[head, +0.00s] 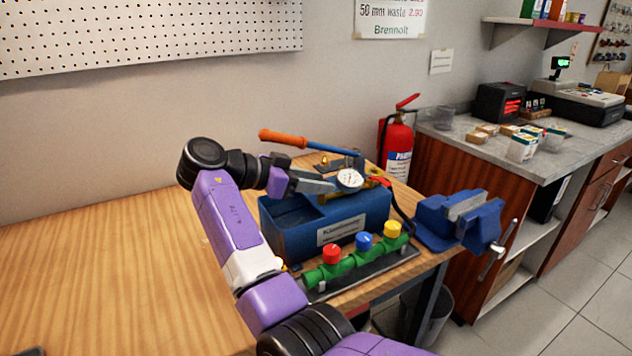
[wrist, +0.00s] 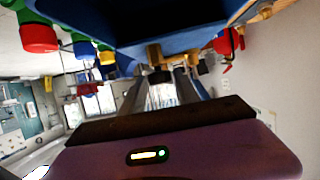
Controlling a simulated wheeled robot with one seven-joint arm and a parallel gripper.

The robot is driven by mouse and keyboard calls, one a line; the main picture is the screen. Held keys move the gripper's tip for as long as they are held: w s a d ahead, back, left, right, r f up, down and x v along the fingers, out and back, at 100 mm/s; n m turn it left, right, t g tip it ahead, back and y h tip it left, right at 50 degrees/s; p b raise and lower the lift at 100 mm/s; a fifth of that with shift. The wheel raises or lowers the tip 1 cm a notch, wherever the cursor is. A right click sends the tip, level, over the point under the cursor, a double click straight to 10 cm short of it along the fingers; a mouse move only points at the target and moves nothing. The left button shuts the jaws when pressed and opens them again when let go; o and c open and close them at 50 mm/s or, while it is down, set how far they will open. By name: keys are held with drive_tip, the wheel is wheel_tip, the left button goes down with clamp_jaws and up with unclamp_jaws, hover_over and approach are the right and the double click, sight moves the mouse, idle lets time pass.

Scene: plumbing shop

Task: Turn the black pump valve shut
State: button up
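The blue test pump (head: 352,213) stands on the wooden bench, with a round white gauge (head: 349,179) and an orange-handled lever (head: 283,138) on top. My gripper (head: 332,187) reaches in from the left, level with the pump's top just left of the gauge. In the wrist view a small black knob (wrist: 159,76) on a brass fitting (wrist: 155,56) shows between the tips of my gripper (wrist: 159,82). It looks like the black pump valve. The fingers stand apart, with slight gaps beside the knob; contact is not clear. In the head view the knob is hidden by my gripper.
A green pipe manifold with red (head: 332,254), blue (head: 363,241) and yellow (head: 392,229) knobs lies in front of the pump. A blue vise (head: 453,222) is at the right bench edge. A fire extinguisher (head: 397,148) stands behind. The bench's left side is clear.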

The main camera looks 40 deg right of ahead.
drive_tip(key=shift+r, duration=0.1)
drive_tip(key=v, duration=0.7)
drive_tip(key=shift+a+b, duration=0.35)
drive_tip(key=shift+b, duration=0.05)
drive_tip(key=shift+w+r, duration=0.1)
drive_tip(key=shift+r, duration=0.05)
